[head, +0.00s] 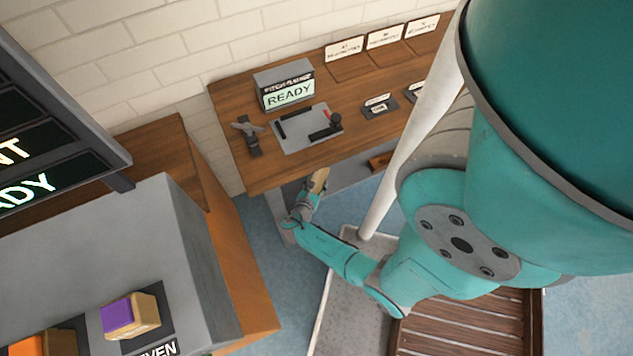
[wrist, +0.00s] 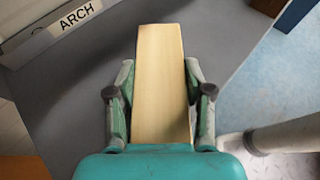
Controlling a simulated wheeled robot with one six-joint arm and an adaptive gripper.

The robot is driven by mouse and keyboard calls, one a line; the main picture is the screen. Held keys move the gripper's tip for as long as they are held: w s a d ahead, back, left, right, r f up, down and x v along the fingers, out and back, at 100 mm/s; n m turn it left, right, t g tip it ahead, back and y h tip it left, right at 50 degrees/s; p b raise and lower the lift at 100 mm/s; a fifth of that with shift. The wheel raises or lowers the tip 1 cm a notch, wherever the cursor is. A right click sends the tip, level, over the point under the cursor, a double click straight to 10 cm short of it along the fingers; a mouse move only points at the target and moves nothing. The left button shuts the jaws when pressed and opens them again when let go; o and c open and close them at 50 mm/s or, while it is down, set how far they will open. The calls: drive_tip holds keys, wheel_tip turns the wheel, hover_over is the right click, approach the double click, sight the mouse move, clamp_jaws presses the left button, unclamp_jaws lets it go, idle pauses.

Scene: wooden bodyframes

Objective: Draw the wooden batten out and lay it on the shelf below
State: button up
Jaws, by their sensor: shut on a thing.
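The wooden batten (wrist: 161,75) is a pale, flat board that runs lengthwise away from me in the wrist view. My gripper (wrist: 160,95) is shut on it, one finger at each long side. In the head view the batten (head: 319,180) shows as a small pale piece at the end of my gripper (head: 308,200), just below the front edge of the wooden bench. A grey shelf (head: 345,177) lies under the bench. In the wrist view a grey surface (wrist: 80,90) lies beneath the batten. I cannot tell whether the batten touches it.
A label strip marked ARCH (wrist: 72,22) stands at the upper left of the wrist view. A brown piece (head: 380,160) lies on the shelf. The bench top (head: 222,100) carries a READY display (head: 288,90) and a grey tool tray (head: 290,142). A pale post (head: 395,185) stands right of my gripper.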

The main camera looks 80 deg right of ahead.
drive_tip(key=shift+f, duration=0.35)
drive_tip(key=o, duration=1.4)
drive_tip(key=shift+v, duration=6)
drive_tip(key=shift+s, duration=0.15)
